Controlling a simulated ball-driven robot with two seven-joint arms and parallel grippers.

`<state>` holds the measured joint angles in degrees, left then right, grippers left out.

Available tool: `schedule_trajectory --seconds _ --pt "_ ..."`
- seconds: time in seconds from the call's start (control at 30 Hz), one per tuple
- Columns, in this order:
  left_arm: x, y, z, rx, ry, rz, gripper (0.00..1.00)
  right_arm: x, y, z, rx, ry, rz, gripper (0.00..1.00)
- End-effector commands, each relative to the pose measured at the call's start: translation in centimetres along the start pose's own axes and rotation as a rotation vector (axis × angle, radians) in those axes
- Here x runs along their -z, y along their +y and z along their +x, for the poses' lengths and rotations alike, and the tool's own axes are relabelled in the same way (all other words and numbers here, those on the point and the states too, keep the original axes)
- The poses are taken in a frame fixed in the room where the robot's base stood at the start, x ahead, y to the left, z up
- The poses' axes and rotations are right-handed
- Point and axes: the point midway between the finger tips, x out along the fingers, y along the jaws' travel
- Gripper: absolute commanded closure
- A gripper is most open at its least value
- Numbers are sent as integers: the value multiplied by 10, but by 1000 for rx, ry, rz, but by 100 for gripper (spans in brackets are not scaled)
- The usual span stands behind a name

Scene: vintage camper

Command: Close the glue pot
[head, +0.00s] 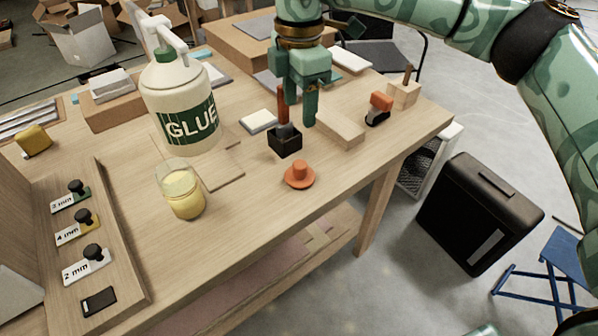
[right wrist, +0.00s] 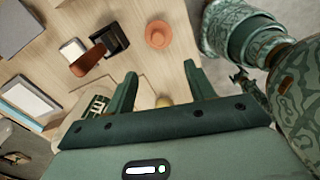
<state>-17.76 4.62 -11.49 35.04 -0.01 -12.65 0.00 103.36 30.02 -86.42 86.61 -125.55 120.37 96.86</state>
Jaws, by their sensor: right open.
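The glue pot (head: 184,192) is a small open glass jar of yellow glue, upright on the workbench. An orange lid (head: 299,174) with a raised knob lies apart from it, to its right near the front edge of the bench. The lid also shows in the right wrist view (right wrist: 157,34), beyond the fingertips. My right gripper (head: 299,108) hangs over the bench, behind the lid and near the black brush holder. In the right wrist view its fingers (right wrist: 160,78) are spread with nothing held between them. My left gripper is not in view.
A black holder (head: 285,141) with a brush stands close behind the lid. A large glue bottle (head: 181,105) stands behind the pot. A wooden block (head: 340,127) and an orange-black tool (head: 379,108) lie to the right. A stamp tray (head: 125,272) is at left.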

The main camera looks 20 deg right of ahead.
Motion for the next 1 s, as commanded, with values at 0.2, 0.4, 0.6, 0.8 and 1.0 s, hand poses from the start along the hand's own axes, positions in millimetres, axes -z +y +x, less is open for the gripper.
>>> schedule_trajectory --seconds 0.2,0.4,0.6,0.8,1.0 --pt "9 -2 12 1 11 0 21 0 0 46 8 1 -1 46" --pt "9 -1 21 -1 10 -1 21 0 0 87 5 2 -2 46" --pt "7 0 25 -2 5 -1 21 0 0 106 2 2 -2 46" --pt "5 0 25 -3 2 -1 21 0 0 107 0 2 -2 46" --pt "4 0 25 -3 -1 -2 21 0 0 109 1 1 -2 46"
